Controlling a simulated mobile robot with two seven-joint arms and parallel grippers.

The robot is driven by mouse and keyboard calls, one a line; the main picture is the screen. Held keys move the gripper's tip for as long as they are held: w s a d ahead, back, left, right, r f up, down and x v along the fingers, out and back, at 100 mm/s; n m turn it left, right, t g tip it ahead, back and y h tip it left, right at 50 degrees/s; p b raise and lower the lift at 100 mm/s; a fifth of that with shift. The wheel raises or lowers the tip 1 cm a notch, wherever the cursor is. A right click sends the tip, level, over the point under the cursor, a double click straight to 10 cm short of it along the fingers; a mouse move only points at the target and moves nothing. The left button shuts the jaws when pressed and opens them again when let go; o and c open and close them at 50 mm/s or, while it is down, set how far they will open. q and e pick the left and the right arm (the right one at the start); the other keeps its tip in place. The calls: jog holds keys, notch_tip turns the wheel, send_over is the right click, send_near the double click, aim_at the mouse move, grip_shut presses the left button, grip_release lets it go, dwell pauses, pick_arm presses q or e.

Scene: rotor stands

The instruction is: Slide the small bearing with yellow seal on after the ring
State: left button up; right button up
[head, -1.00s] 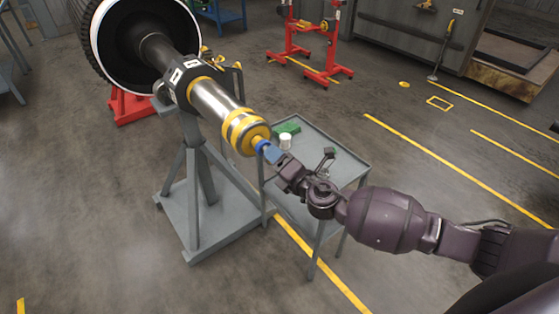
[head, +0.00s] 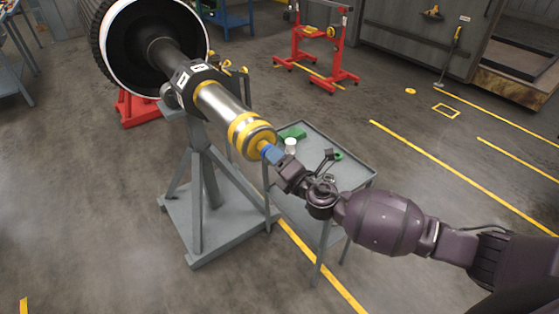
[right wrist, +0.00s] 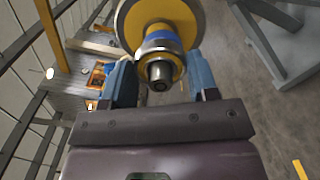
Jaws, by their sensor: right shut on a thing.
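The rotor shaft (head: 222,105) points toward me, with yellow bands and a stepped yellow end (head: 255,138). In the head view my right gripper (head: 268,152) is at this end; its blue fingers hide most of what they hold. In the right wrist view the gripper (right wrist: 160,66) is shut on the small bearing (right wrist: 160,46), a silver ring with a yellow face. The grey shaft tip (right wrist: 159,72) shows through its middle, so the bearing is around the shaft. A blue ring (right wrist: 160,33) shows just behind it. My left gripper is not in view.
A grey stand (head: 200,165) bears the shaft. A grey cart (head: 350,172) stands close under my right arm, with a green item (head: 293,134) and a white cup (head: 291,147). A red stand (head: 320,50) is farther back.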

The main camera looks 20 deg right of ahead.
jog(key=shift+w+a, duration=0.15)
jog(key=shift+w, duration=0.2)
dwell(0.3)
jog(key=o, duration=1.3)
jog(key=shift+c, duration=0.2)
jog(key=shift+s, duration=0.15)
jog(key=v, duration=0.9)
dwell(0.9)
dwell(0.4)
